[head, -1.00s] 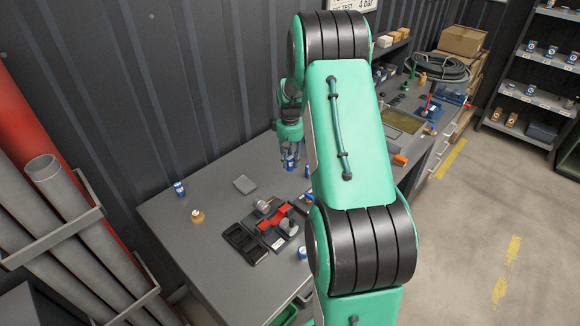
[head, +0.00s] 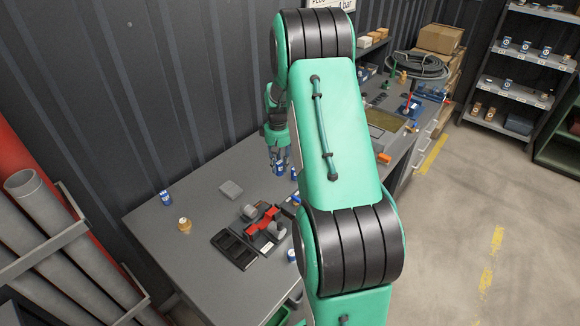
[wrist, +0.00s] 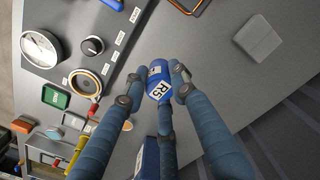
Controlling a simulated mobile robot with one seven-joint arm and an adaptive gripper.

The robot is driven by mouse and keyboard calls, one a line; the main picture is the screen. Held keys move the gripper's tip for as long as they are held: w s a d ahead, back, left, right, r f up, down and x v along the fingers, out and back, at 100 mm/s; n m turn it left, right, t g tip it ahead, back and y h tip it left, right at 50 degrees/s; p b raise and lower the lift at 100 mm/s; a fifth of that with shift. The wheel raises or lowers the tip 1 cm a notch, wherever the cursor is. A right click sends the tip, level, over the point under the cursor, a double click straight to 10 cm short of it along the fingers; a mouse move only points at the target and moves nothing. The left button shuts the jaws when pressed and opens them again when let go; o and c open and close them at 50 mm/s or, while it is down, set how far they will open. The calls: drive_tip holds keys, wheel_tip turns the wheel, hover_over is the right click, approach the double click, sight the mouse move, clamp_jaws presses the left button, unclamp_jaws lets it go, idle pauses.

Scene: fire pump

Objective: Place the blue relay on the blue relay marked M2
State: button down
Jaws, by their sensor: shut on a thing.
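My gripper (wrist: 153,92) has blue fingers and is shut on a blue relay (wrist: 159,80) with a white "R5" label on its end. In the head view, my gripper (head: 278,158) is over the back of the grey table, with the held relay (head: 279,170) at its fingertips. Another blue relay (head: 294,174) stands just right of it. A blue block with a white patch (wrist: 147,158), partly behind a finger, shows low in the wrist view. Other blue relays stand at the table's left (head: 166,197) and front (head: 291,255). No M2 mark is readable.
A black tray (head: 234,247) and a red-and-grey device (head: 268,222) lie mid-table, with a brass-coloured piece (head: 184,225) to the left. A grey box (head: 230,189) lies behind them. The wrist view shows a panel with a gauge (wrist: 40,48). The wall is close behind.

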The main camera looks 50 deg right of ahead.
drive_tip(key=s+a+r+n+p, duration=0.1)
drive_tip(key=s+p, duration=0.4)
drive_tip(key=s, duration=0.6)
drive_tip(key=shift+s+r+p, duration=0.2)
drive_tip(key=shift+s+p, duration=0.05)
drive_tip(key=shift+p, duration=0.1)
drive_tip(key=shift+w, duration=0.1)
drive_tip(key=w+d, duration=0.3)
drive_tip(key=w+d+f, duration=0.1)
drive_tip(key=w+d, duration=0.7)
drive_tip(key=shift+w+f, duration=0.2)
drive_tip(key=shift+f, duration=0.05)
drive_tip(key=shift+f, duration=1.75)
drive_tip(key=shift+f, duration=0.15)
